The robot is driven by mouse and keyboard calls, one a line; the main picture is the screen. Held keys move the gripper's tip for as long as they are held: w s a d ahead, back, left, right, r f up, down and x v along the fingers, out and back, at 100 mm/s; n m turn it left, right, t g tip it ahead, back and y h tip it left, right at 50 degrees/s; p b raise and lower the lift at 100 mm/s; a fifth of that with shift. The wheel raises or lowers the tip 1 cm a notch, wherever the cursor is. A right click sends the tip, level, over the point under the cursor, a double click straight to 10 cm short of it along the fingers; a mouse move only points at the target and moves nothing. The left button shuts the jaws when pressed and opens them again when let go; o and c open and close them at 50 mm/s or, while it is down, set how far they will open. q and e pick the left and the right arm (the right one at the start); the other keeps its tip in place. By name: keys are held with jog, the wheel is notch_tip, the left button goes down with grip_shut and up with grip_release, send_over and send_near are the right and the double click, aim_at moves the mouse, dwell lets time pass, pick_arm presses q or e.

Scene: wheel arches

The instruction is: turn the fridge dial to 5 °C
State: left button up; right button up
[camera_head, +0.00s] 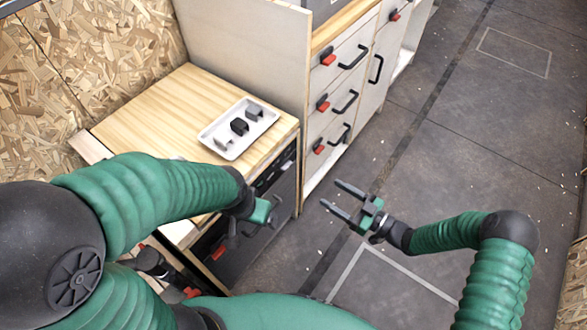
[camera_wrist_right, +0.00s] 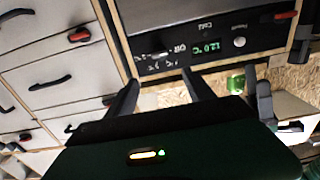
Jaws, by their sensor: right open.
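The fridge (camera_head: 262,225) is the dark unit under the wooden counter, partly hidden by my left arm in the head view. Its black control panel (camera_wrist_right: 215,45) shows upside down in the right wrist view, with a green display (camera_wrist_right: 207,47) that seems to read 12.0 °C. Small white marks (camera_wrist_right: 160,54) near "Off" may belong to the dial; its setting is unclear. My right gripper (camera_head: 331,193) is open and empty, in the air right of the fridge front. My left gripper (camera_head: 265,212) is close to the fridge front; its fingers are too unclear to judge.
A white tray (camera_head: 230,150) with several small dark and grey pieces stands on the wooden counter (camera_head: 150,105). A tall panel (camera_head: 250,50) and drawers with black handles (camera_head: 346,102) and red latches stand beyond. The grey floor (camera_head: 450,130) at right is open.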

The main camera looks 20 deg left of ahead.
aim_at(289, 167)
jog(key=b+x, duration=0.2)
jog(key=x, duration=0.5)
jog(key=b+x, duration=0.1)
jog(key=x, duration=0.7)
jog(key=shift+f+b, duration=0.2)
jog(key=shift+b, duration=0.2)
jog(key=shift+w+a+r, duration=0.1)
jog(key=shift+w+a, duration=0.05)
jog(key=shift+a, duration=0.15)
jog(key=shift+c, duration=0.3)
grip_shut()
